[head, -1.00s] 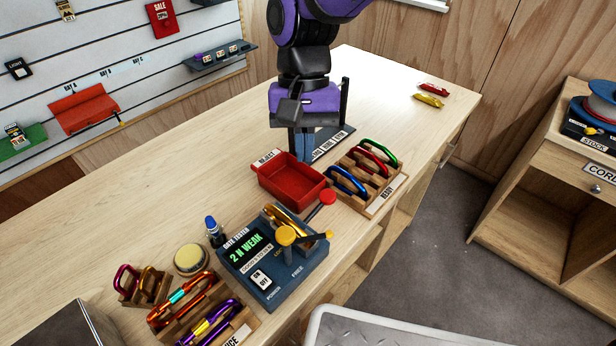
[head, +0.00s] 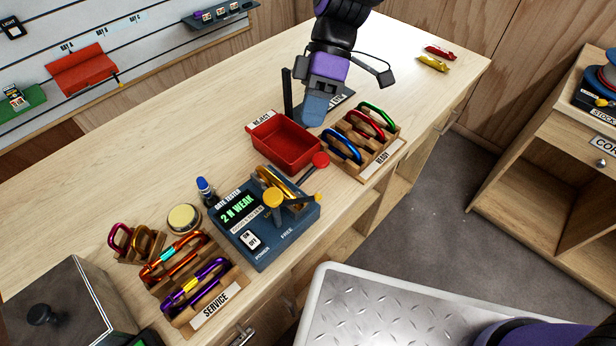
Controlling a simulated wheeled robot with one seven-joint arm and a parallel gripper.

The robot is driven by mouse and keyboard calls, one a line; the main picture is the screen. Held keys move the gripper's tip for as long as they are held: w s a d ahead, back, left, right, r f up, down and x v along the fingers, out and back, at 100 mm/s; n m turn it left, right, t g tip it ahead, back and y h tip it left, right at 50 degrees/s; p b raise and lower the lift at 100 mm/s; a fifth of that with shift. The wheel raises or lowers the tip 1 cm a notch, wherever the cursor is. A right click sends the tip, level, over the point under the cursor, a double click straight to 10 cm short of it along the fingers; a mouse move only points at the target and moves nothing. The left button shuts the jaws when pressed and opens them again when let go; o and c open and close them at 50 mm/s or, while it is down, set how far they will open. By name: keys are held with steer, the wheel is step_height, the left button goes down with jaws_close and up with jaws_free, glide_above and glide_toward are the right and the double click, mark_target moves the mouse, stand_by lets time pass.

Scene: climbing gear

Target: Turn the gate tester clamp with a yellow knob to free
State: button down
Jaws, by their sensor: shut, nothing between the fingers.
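The gate tester (head: 262,222) is a dark blue box on the bench, with a green display reading "2 N WEAK". Its clamp has a yellow knob (head: 273,197) and a lever with a yellow tip (head: 317,198) pointing right. The "FREE" label is on the box's front right. A gold carabiner (head: 268,177) sits in the tester behind the knob. A red round knob (head: 320,159) stands at its far right. My gripper (head: 314,112) is shut and empty, pointing down above the bench behind the red reject tray, well apart from the tester.
The red reject tray (head: 287,147) stands behind the tester. The ready rack (head: 374,157) with carabiners is to its right. The bench's far right is mostly clear.

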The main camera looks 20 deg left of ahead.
mark_target(273, 198)
steer(key=s+f+n, duration=0.1)
steer(key=s+f, duration=0.2)
steer(key=s, duration=0.1)
steer(key=s+f+n, duration=0.2)
steer(key=s+f, duration=0.2)
steer(key=shift+d+f+y, duration=0.15)
steer(key=shift+f+y, duration=0.15)
steer(key=shift+s+d+r, duration=0.15)
steer(key=shift+s+d, duration=0.1)
steer(key=shift+s, duration=0.25)
steer(key=shift+d, duration=0.15)
steer(key=shift+s+d+m+y, duration=0.3)
steer(key=shift+s+m+y, duration=0.15)
steer(key=shift+m, duration=0.15)
steer(key=shift+s+d+m+y, duration=0.2)
steer(key=shift+s+m+y, duration=0.15)
steer(key=shift+m, duration=0.15)
steer(key=shift+s, duration=0.1)
